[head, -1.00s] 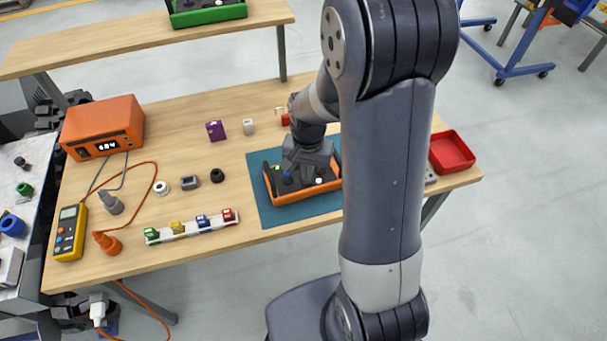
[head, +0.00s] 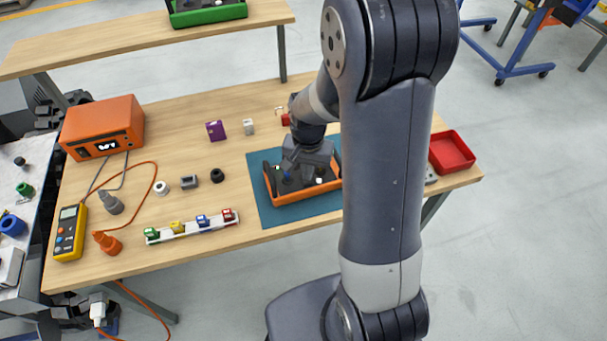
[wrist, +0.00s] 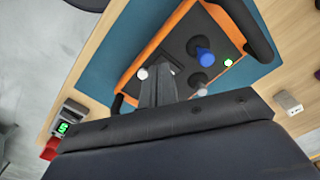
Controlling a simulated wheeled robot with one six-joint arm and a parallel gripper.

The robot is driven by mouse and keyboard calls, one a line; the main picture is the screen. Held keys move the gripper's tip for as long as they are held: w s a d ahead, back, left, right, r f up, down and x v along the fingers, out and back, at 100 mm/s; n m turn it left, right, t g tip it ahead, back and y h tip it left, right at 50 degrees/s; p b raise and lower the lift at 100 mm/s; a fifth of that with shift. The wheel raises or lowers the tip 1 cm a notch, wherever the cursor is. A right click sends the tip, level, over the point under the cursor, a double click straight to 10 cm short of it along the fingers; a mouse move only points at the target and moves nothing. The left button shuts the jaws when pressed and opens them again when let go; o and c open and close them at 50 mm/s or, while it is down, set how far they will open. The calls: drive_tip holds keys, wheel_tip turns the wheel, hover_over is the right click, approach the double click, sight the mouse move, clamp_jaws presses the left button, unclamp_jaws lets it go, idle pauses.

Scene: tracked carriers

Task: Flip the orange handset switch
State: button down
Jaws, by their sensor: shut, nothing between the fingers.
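The orange handset (head: 293,198) lies on a teal mat (head: 268,214), with an orange rim, dark panel and black side handles. In the wrist view, the handset (wrist: 160,36) shows a blue-capped control (wrist: 205,56), a lit green lamp (wrist: 228,62) and two pale round tips, one left (wrist: 142,74) and one right (wrist: 201,91) of my fingers. I cannot tell for sure which is the switch. My gripper (wrist: 157,75) is shut and empty, its fingertips low over the panel between these tips; contact is unclear. In the head view my gripper (head: 303,180) partly hides the panel.
A red tray (head: 452,152) stands right of the mat. A rack of small coloured pieces (head: 192,229), dark and white rings, and an orange supply box (head: 103,128) are to the left. A purple block (head: 215,131) and a white block stand behind. My arm hides the table's right part.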

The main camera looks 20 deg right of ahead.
drive_tip(key=shift+f+b, duration=0.8)
drive_tip(key=shift+f, duration=0.15)
drive_tip(key=shift+r, duration=0.2)
drive_tip(key=shift+r+p, duration=2.75)
drive_tip(key=shift+r, duration=0.7)
drive_tip(key=shift+f, duration=0.1)
